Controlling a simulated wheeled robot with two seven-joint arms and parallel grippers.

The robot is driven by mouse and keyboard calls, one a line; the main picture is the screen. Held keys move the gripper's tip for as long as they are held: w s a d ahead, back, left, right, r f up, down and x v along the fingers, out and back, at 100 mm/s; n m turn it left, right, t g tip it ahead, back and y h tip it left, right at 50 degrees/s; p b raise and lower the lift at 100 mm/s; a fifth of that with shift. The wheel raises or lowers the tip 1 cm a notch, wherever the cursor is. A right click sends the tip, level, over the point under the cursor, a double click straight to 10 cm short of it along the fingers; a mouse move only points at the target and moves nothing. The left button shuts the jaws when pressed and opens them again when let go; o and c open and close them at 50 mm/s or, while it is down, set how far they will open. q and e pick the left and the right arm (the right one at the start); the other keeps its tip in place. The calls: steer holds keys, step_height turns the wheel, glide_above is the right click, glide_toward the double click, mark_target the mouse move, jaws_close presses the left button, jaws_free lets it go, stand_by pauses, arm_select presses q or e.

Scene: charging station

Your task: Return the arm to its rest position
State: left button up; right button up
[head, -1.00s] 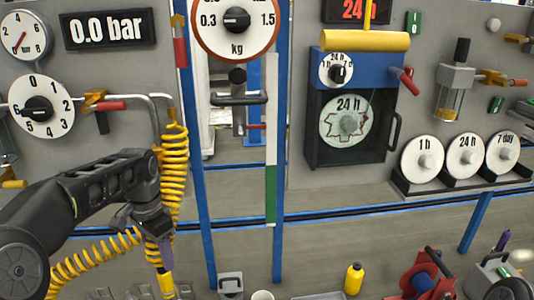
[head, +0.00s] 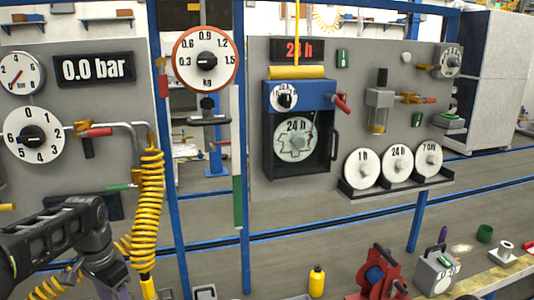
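My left arm comes in at the lower left. My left gripper (head: 113,287) hangs at the bottom edge, beside the coiled yellow hose (head: 148,205); its fingertips are cut off or too dark to read. A small purple part shows at the gripper; I cannot tell whether it is held. My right gripper is not in view.
A grey panel with dials (head: 33,139) and a 0.0 bar display (head: 93,69) stands behind the arm. A blue frame carries a kg scale (head: 207,60). A blue-topped chart recorder (head: 300,97) is at the centre. A red reel (head: 381,272) and yellow bottle (head: 317,281) stand low in front.

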arm_select(q)
steer(key=w+d+f+n+t+h, duration=0.1)
steer(key=w+d+f+n+t, duration=0.25)
steer(key=w+d+f, duration=0.45)
steer(key=s+d+f+n+h, duration=0.1)
steer(key=s+d+f, duration=0.1)
steer(key=d+f, duration=0.4)
steer(key=s+d+f+n+h, duration=0.1)
steer(key=s+d+f, duration=0.15)
steer(key=f, duration=0.65)
steer(key=s+d+f+g, duration=0.1)
steer(key=s+d+f, duration=0.3)
steer(key=s, duration=0.4)
steer(key=s+d+f+g, duration=0.1)
steer(key=s+d+f, duration=0.3)
steer(key=s, duration=0.4)
steer(key=s+d+f+n+g+h, duration=0.1)
steer(key=s+d+f, duration=0.4)
steer(key=s, duration=0.3)
steer(key=shift+s+f, duration=0.35)
steer(key=shift+f, duration=0.25)
